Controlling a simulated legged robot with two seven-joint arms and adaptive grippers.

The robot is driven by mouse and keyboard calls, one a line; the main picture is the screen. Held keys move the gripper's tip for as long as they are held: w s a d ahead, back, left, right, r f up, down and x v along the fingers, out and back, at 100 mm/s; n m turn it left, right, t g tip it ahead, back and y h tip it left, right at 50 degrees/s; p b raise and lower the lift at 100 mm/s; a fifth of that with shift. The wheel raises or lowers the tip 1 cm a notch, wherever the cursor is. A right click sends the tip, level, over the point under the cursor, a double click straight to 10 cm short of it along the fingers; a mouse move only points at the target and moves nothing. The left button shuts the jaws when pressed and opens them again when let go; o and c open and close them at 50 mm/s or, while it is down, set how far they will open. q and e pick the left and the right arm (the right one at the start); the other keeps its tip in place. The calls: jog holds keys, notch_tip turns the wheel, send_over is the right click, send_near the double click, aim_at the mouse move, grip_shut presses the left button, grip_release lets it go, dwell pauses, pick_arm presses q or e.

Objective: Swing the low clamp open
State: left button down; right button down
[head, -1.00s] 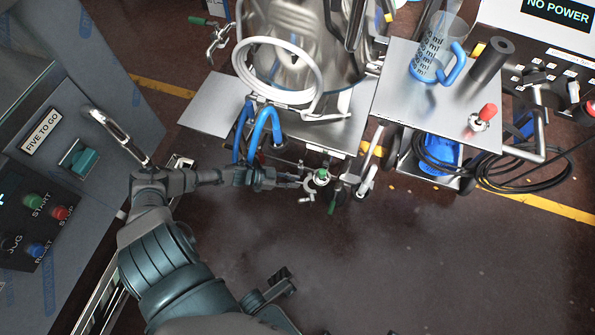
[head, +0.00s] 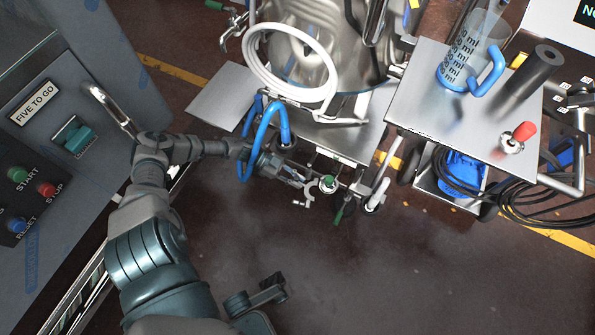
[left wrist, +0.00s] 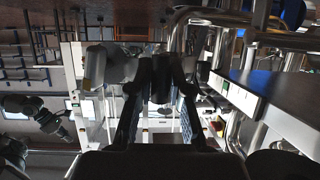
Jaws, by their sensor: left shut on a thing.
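My left gripper (head: 298,182) reaches in from the left in the head view, at the low metal fittings under the steel vessel. It is shut on what looks like the low clamp (head: 309,197), a small silvery part beside a round green-and-white fitting (head: 328,184). The gripper covers part of the clamp, so its exact swing angle cannot be told. In the left wrist view my gripper's two dark fingers (left wrist: 160,105) stand either side of a short dark cylindrical piece (left wrist: 160,78).
The steel vessel (head: 330,40) stands on a cart plate (head: 225,95) above the fittings. Blue hoses (head: 284,125) hang close by my left gripper. A side table (head: 425,105) with a jug (head: 470,55) is at right. A control cabinet (head: 75,190) stands left. Floor in front is clear.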

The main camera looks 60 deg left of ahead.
pick_arm(q)
jog(key=shift+w+a+r, duration=0.15)
jog(key=shift+w+r, duration=0.1)
jog(key=shift+w, duration=0.05)
jog(key=c, duration=1.1)
grip_release()
jog(key=shift+f, duration=0.2)
jog(key=shift+s, duration=0.15)
jog(key=v, duration=1.1)
jog(key=shift+s+a+r, duration=0.15)
jog(key=shift+s+a, duration=0.1)
jog(key=shift+a, duration=0.05)
jog(key=shift+c, duration=0.2)
